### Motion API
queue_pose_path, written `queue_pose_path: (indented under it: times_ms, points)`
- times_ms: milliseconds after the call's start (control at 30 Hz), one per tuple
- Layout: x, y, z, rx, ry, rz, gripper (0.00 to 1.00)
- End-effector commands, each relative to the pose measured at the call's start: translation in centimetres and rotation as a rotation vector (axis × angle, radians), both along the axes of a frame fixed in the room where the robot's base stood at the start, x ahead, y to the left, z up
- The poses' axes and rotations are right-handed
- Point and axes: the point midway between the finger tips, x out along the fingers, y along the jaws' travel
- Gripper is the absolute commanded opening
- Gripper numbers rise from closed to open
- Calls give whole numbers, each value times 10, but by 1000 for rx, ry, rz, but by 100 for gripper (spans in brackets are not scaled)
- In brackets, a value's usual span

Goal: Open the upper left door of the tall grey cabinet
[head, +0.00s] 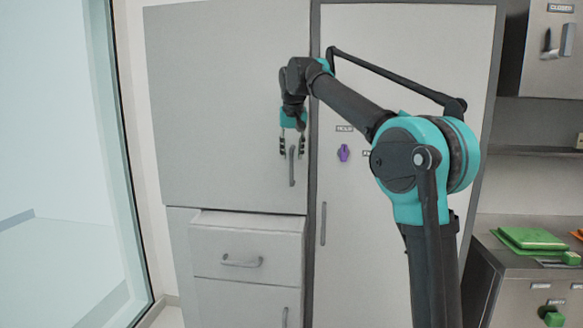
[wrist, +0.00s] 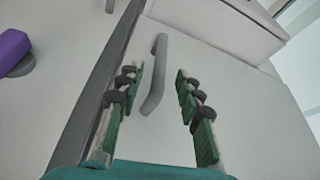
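The tall grey cabinet has a large upper left door (head: 225,100) that looks shut. Its vertical grey handle (head: 292,167) is near the door's lower right edge. My gripper (head: 292,154) hangs in front of the door at the handle's upper part, fingers pointing down in the head view. In the wrist view the handle (wrist: 155,75) lies between the two green fingers of my gripper (wrist: 159,72), with a gap on both sides. The gripper is open and holds nothing. How far the fingertips are from the door is hard to tell.
Below the door a drawer (head: 245,248) stands slightly out. A tall right door (head: 345,270) carries a purple knob (head: 344,153), also in the wrist view (wrist: 14,52). A glass panel (head: 60,180) is at left; a counter with green items (head: 530,238) is at right.

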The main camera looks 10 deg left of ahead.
Motion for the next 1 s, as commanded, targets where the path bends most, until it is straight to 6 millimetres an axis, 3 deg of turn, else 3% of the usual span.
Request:
queue_pose_path:
  times_ms: [100, 300, 767, 1000]
  points:
    - [9, 2, -22, 0, 0, 0, 36]
    - [19, 3, -47, 0, 0, 0, 36]
    - [24, 4, -58, 0, 0, 1, 36]
    - [24, 4, -58, 0, 0, 1, 7]
